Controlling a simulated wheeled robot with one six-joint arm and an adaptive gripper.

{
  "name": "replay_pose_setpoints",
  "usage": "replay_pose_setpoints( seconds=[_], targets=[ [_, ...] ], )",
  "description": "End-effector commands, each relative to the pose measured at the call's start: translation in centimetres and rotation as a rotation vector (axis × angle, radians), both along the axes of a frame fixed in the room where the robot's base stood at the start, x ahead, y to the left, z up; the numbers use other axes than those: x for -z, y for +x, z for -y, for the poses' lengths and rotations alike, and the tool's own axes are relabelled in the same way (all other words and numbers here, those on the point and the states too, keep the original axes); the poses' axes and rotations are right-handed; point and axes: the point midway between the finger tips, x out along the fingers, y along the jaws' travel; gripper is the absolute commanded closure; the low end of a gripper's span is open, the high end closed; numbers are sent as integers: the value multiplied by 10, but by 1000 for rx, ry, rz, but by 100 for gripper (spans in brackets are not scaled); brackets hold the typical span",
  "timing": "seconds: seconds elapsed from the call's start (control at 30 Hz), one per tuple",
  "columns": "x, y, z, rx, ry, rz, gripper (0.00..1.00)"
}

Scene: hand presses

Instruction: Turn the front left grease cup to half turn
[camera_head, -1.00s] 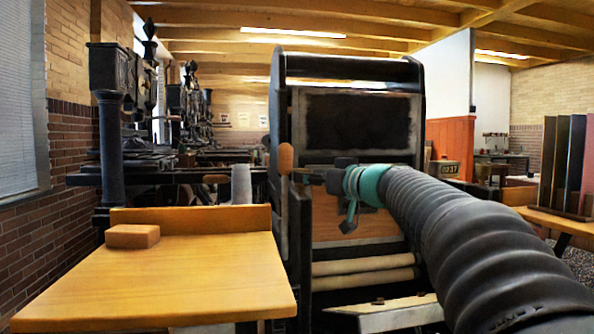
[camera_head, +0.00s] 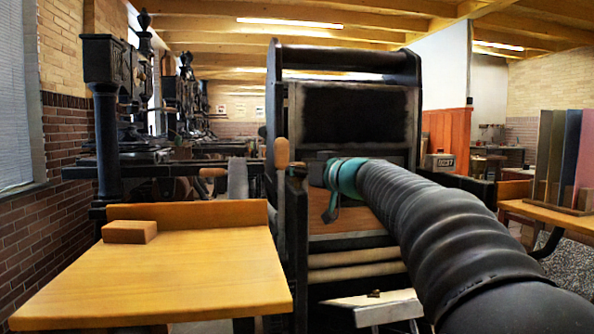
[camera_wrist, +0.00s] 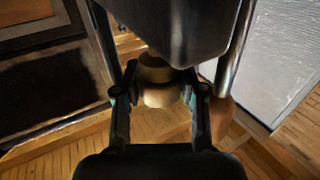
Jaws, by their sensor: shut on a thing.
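In the wrist view a small round tan, brass-like cup (camera_wrist: 159,96) with a stepped top sits between the two dark fingers of my gripper (camera_wrist: 160,82). The fingers are shut on its sides. I take it for the grease cup; its turn position cannot be read. A dark block of the press (camera_wrist: 185,25) hangs over its upper part. In the head view my teal wrist (camera_head: 345,178) is in front of the black press (camera_head: 280,95), and the cup and fingertips are hidden behind my arm.
A wooden table (camera_head: 170,275) with a brown block (camera_head: 129,232) stands at the left. A wooden handle (camera_head: 281,152) sticks up from the press, left of my wrist. Another wooden table (camera_head: 540,218) with upright boards stands at the right.

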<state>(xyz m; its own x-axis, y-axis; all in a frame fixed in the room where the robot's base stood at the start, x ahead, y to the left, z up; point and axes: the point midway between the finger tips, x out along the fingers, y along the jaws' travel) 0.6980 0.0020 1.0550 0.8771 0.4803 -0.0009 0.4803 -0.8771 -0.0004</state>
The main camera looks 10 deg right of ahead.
Motion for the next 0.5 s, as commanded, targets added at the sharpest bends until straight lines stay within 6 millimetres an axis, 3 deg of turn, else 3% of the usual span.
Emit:
replay_pose_setpoints(
  seconds=[0.17,0.5],
  targets=[
    [7,0,-2,71,-4,-3,94],
    [3,0,-1,248,-1,-3,94]
  ],
)
